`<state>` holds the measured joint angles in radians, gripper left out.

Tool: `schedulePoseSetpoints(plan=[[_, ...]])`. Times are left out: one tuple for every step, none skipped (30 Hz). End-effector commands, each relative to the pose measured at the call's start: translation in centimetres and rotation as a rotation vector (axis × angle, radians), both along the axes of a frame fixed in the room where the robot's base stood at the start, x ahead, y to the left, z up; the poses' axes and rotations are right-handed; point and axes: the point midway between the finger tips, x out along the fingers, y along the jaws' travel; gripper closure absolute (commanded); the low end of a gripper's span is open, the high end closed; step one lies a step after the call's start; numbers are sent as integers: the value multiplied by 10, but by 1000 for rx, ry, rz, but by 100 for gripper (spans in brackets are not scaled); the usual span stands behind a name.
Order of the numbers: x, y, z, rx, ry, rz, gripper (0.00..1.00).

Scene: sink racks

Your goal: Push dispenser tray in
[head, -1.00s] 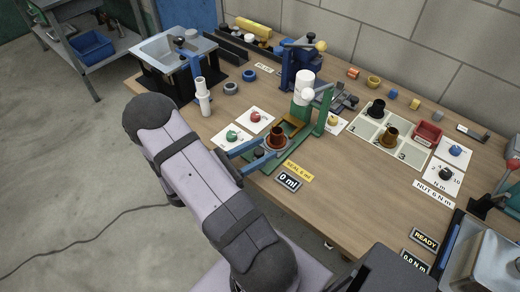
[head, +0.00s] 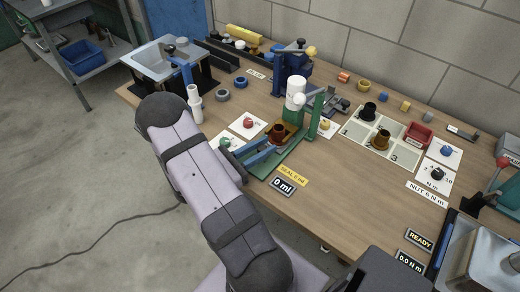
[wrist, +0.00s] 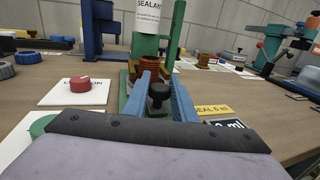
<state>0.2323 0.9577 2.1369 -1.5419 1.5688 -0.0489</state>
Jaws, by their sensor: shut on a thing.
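The dispenser (head: 295,92) has a green frame and a white bottle marked SEALANT, which shows in the wrist view (wrist: 157,14). Its tray (head: 291,130) carries a copper-brown cup (head: 278,131), upright, below and slightly in front of the bottle. In the wrist view the cup (wrist: 152,47) lies straight ahead, beyond a black tray knob (wrist: 158,92). My gripper (head: 258,154) has blue fingers, also in the wrist view (wrist: 159,88), one on each side of the knob. It is shut on the knob. The fingers hide part of the tray's near end.
A red button (head: 248,122) on a white card is left of the dispenser; a green button (head: 225,143) is partly behind my gripper. A yellow SEAL label (head: 293,174) and a 0 ml display (head: 283,187) lie in front. A blue press stands behind.

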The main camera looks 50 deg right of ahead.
Motion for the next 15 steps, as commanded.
schedulePoseSetpoints(plan=[[1, -2, 2, -6, -2, 1, 100], [1, -2, 2, -6, -3, 1, 100], [1, -2, 2, -7, -2, 1, 74], [1, -2, 2, -7, -2, 0, 66], [1, -2, 2, -7, -2, 0, 59], [1, -2, 2, -7, -2, 0, 57], [1, -2, 2, -7, -1, 0, 57], [0, -1, 2, -6, -2, 0, 57], [0, -1, 2, -6, -2, 0, 57], [0, -1, 2, -6, -2, 0, 57], [0, -1, 2, -6, -2, 0, 57], [0, -1, 2, -5, -2, 0, 57], [0, -1, 1, -4, -1, 0, 57], [0, -1, 1, -4, -1, 0, 57], [1, 0, 1, -4, -1, 1, 57]])
